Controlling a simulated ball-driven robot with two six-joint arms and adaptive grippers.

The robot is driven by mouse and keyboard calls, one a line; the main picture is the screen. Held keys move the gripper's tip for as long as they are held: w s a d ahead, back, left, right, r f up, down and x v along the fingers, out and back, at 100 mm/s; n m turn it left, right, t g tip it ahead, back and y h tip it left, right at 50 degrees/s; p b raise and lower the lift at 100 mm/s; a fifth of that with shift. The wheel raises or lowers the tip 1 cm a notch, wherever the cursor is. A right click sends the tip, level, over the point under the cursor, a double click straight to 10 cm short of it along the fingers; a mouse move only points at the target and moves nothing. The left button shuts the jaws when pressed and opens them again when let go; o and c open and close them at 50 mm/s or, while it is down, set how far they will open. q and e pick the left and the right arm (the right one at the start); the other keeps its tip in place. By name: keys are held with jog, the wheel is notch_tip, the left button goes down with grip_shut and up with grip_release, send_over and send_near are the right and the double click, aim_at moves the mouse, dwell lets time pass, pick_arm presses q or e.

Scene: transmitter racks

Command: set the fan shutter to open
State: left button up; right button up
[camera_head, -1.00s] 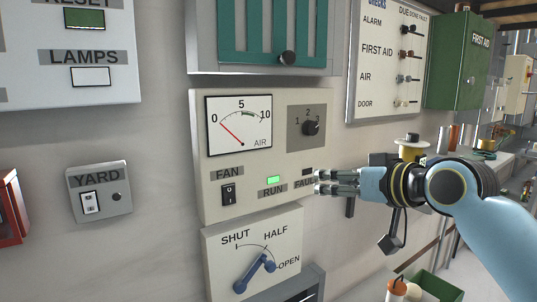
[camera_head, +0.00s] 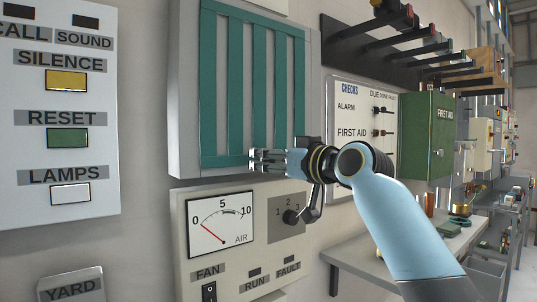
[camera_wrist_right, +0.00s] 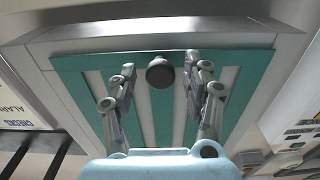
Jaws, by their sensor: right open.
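A panel with vertical teal slats (camera_head: 238,85) in a grey frame is on the wall. It fills much of the right wrist view, where a dark round knob (camera_wrist_right: 160,72) stands out from it. My right gripper (camera_head: 252,160) is in front of the panel's lower right part in the head view. In the wrist view its fingers are spread, one on each side of the knob in the picture, and nothing is held. I cannot tell whether they touch it. The gripper hides the knob in the head view. My left gripper is not in view. No SHUT/HALF/OPEN dial is in view.
Below the slats is a panel with an AIR gauge (camera_head: 221,224), a small rotary knob (camera_head: 291,217) and a FAN switch (camera_head: 209,293). The RUN lamp (camera_head: 255,272) looks dark. A CHECKS board (camera_head: 365,130) and a green first aid box (camera_head: 428,137) are on the right.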

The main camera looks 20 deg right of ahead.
jog(key=shift+w+a, duration=0.2)
jog(key=shift+w, duration=0.3)
jog(key=shift+c, duration=0.3)
grip_shut()
